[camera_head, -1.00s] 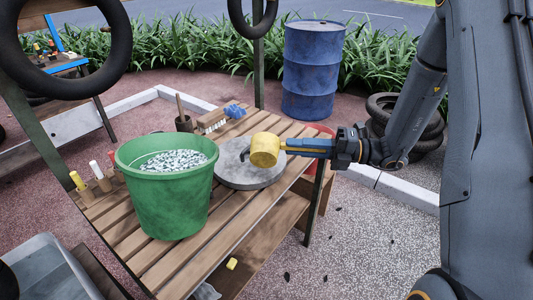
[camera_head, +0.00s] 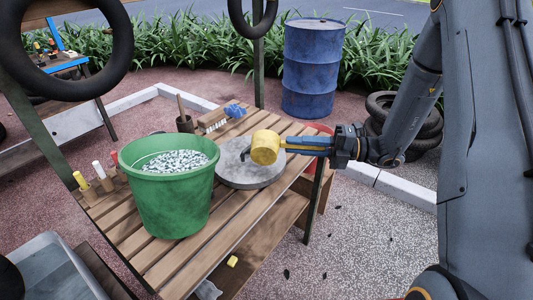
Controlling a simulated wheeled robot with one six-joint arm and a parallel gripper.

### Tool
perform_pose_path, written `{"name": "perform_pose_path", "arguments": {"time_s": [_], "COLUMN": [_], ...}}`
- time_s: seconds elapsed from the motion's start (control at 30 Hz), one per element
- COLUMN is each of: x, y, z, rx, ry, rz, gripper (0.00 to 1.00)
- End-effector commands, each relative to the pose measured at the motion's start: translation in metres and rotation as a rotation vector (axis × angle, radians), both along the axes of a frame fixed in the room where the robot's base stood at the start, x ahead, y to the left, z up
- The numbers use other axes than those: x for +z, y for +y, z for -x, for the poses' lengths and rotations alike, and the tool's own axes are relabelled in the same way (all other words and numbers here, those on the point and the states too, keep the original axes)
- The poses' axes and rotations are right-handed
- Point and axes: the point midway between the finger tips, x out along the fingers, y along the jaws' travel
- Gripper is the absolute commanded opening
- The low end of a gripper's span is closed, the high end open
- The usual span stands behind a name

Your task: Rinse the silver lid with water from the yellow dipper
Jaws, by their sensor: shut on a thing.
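The yellow dipper (camera_head: 265,147) is held by my gripper (camera_head: 312,146), which is shut on its handle from the right. The dipper's cup is over the silver lid (camera_head: 250,175), a grey round disc lying flat on the slatted wooden table. The cup looks tilted, and I cannot see inside it or see any water leaving it. A dark curved piece, perhaps the lid's handle, shows just left of the cup. The green bucket (camera_head: 170,200) stands to the left of the lid, with a bright rippled surface inside that looks like water.
A brush (camera_head: 213,120), a blue cloth (camera_head: 235,110) and a dark pot (camera_head: 184,123) stand on the table (camera_head: 190,262) behind the lid. A blue barrel (camera_head: 313,70) and stacked tires (camera_head: 395,115) stand behind. A grey bin (camera_head: 55,265) is at lower left.

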Motion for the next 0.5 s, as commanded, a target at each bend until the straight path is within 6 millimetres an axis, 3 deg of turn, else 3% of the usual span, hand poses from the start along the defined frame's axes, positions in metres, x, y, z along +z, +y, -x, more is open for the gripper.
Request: {"name": "perform_pose_path", "arguments": {"time_s": [0.13,0.3,0.5], "x": [-0.005,-0.007,-0.006], "y": [0.000,0.003,0.003], "z": [0.002,0.021,0.023], "rx": [0.000,0.000,0.001], "ry": [-0.067,-0.244,-0.325], "rz": [0.010,0.035,0.046], "gripper": [0.00,0.00,0.00]}}
